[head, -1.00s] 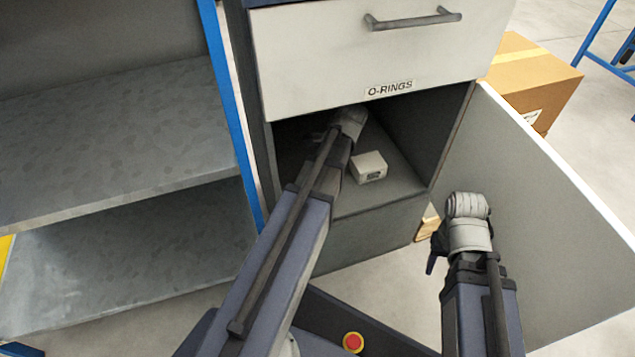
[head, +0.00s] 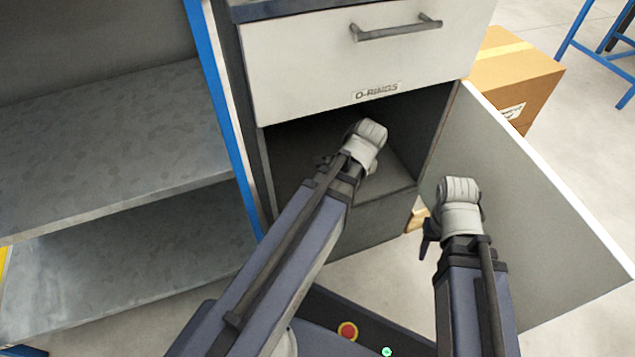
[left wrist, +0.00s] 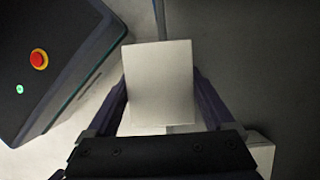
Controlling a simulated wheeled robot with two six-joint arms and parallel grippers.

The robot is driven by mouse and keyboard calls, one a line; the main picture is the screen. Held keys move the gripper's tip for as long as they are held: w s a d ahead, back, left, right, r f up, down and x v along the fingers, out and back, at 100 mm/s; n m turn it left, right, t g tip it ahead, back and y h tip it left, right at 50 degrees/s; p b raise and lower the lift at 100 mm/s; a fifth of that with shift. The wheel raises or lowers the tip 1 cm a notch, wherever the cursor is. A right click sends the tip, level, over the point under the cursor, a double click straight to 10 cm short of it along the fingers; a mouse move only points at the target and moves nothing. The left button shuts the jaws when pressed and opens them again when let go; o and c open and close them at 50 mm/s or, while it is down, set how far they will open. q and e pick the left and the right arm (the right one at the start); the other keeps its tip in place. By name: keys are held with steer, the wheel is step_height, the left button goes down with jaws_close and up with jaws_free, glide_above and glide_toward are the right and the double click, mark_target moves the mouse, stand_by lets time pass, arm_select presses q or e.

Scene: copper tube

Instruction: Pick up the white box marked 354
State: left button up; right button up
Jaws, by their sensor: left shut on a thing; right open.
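The white box (left wrist: 158,82) sits between the two fingers of my left gripper (left wrist: 160,100) in the left wrist view, its plain pale face toward the camera. No marking is readable on it. In the head view my left wrist is at the opening of the cabinet's lower compartment (head: 395,175), and the box is hidden there. My right gripper (head: 459,205) is open, in front of the open cabinet door, apart from the box. Its fingers are mostly hidden by its wrist.
A closed drawer (head: 350,70) labelled O-RINGS is directly above the compartment. The open door (head: 530,200) stands at the right, with a cardboard box (head: 515,80) behind it. A grey metal shelf (head: 110,130) with a blue post (head: 218,90) is at the left.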

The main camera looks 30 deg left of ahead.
arm_select(q)
steer(key=s+d, duration=0.3)
steer(key=d, duration=0.2)
steer(key=shift+s, duration=0.25)
steer(key=shift+r, duration=0.15)
